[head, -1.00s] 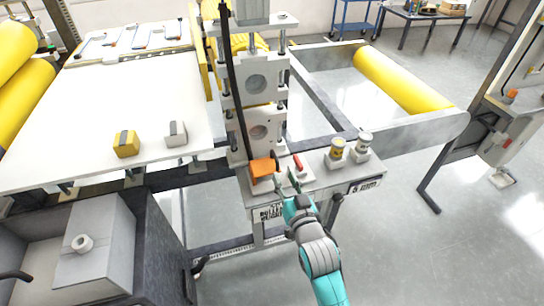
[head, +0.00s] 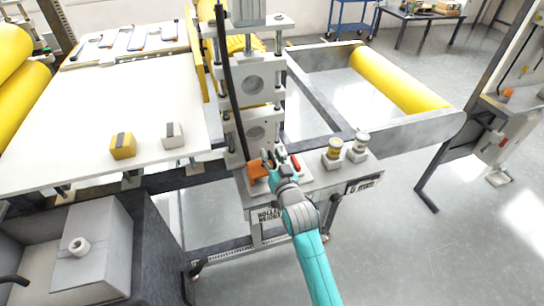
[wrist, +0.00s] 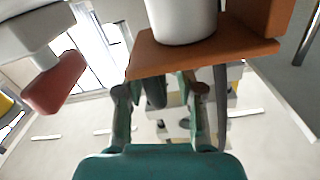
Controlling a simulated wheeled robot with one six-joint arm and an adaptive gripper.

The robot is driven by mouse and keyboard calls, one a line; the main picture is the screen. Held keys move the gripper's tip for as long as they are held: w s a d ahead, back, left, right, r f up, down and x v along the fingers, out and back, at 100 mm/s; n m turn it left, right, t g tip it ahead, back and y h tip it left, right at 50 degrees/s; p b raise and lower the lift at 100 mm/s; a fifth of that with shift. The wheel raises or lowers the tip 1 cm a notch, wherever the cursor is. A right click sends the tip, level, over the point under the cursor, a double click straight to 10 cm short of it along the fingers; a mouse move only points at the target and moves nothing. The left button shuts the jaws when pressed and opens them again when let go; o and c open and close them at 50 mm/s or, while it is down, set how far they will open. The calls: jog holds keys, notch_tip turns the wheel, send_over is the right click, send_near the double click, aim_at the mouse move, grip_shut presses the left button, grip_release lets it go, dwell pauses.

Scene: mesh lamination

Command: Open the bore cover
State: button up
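The orange bore cover (head: 257,171) sits on the small bench at the foot of the roller stand, partly hidden by my gripper. I take this orange part to be the cover. My gripper (head: 272,156) is over its right side in the head view. In the wrist view an orange plate (wrist: 190,55) with a white cylinder (wrist: 182,20) on it fills the top middle. My gripper (wrist: 162,95) shows below the plate's edge, its fingers apart and nothing visibly held. Whether the fingertips touch the plate is hidden.
A red handle (head: 296,163) is just right of my gripper; a red grip (wrist: 55,84) shows at left in the wrist view. The upright roller stand (head: 256,95) rises behind.

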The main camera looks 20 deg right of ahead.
grip_shut()
